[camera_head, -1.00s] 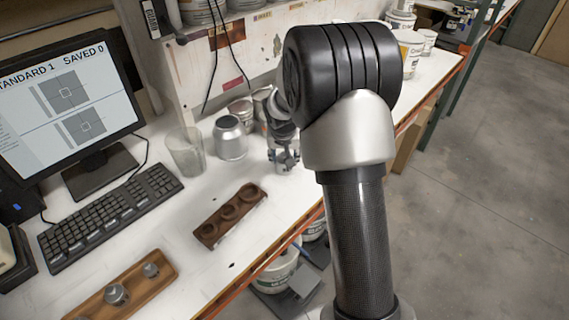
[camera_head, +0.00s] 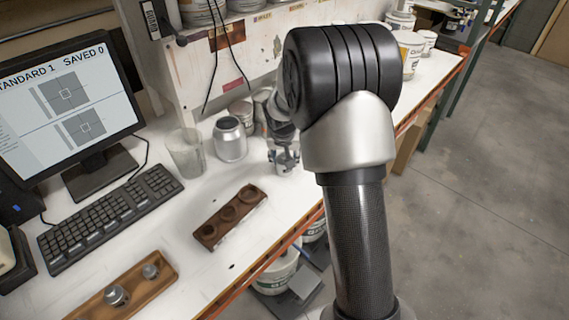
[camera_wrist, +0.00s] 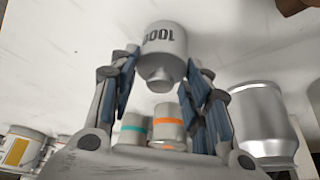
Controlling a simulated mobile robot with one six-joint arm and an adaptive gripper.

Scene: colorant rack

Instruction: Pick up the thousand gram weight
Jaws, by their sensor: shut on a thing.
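The thousand gram weight (camera_wrist: 164,40) is a silver-grey cylinder marked 1000, with a narrower knob. In the wrist view it sits at the top centre, between the fingertips of my gripper (camera_wrist: 162,64), and its lettering appears upside down. My gripper is shut on it, with one finger on each side. In the head view my gripper (camera_head: 283,157) is small and low over the white bench, partly behind my arm. The weight is hard to make out there, and I cannot tell whether it touches the bench.
A silver can (camera_head: 230,140) and a clear cup (camera_head: 186,153) stand just left of my gripper. A dark wooden holder (camera_head: 212,233) with empty round recesses lies nearer. A lighter wooden tray (camera_head: 160,285) holds smaller weights. A keyboard (camera_head: 110,212) and monitor (camera_head: 66,95) are at left.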

